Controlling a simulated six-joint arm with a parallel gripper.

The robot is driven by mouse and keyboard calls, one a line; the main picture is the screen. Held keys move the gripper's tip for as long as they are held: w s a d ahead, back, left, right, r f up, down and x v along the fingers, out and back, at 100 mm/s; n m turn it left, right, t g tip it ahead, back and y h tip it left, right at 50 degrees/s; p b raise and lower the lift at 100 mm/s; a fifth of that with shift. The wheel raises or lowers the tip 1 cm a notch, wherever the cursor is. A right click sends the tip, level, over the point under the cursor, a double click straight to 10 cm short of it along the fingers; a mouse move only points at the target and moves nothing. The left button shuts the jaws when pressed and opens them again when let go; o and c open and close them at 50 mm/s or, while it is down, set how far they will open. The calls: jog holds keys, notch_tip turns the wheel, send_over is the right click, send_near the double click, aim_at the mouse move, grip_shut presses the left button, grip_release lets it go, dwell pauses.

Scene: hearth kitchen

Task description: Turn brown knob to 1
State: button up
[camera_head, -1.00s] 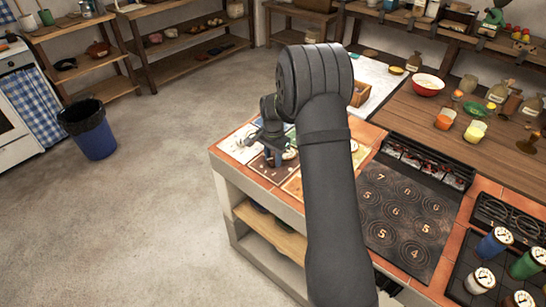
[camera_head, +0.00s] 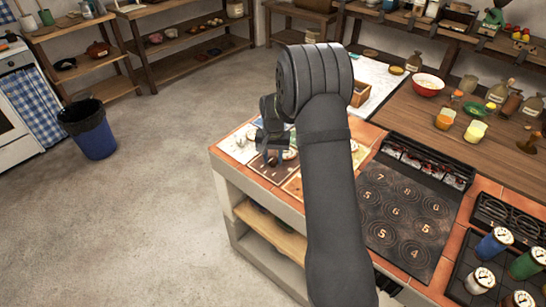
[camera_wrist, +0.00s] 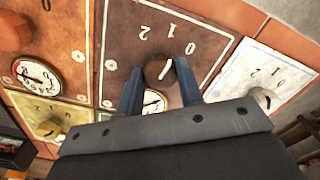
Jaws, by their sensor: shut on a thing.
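The brown knob (camera_wrist: 159,70) sits on a dark brown panel (camera_wrist: 120,45) marked 0, 1 and 2, upside down in the wrist view. My gripper (camera_wrist: 158,87) has its two blue fingers on either side of the knob, shut on it. The knob's white pointer line slants up and right, seemingly between 1 and 0; the exact setting is hard to tell. In the head view my gripper (camera_head: 272,142) is over the brown panel (camera_head: 270,171) at the counter's left end, and the knob is hidden there.
Beside the brown panel are a tan panel (camera_wrist: 45,18) with a larger orange-brown knob (camera_wrist: 14,30), a white panel (camera_wrist: 240,70) and a yellowish panel (camera_wrist: 38,112). Round gauges sit near the knobs. A black hob (camera_head: 410,215) lies to the right of my arm.

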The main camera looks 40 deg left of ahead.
aim_at(273, 159)
jog(key=shift+n, duration=1)
jog(key=o, duration=1)
jog(key=shift+c, duration=0.2)
notch_tip(273, 159, up, 18)
jog(key=shift+f, duration=0.25)
jog(key=shift+f, duration=0.1)
notch_tip(273, 159, down, 17)
jog(key=shift+f, duration=0.15)
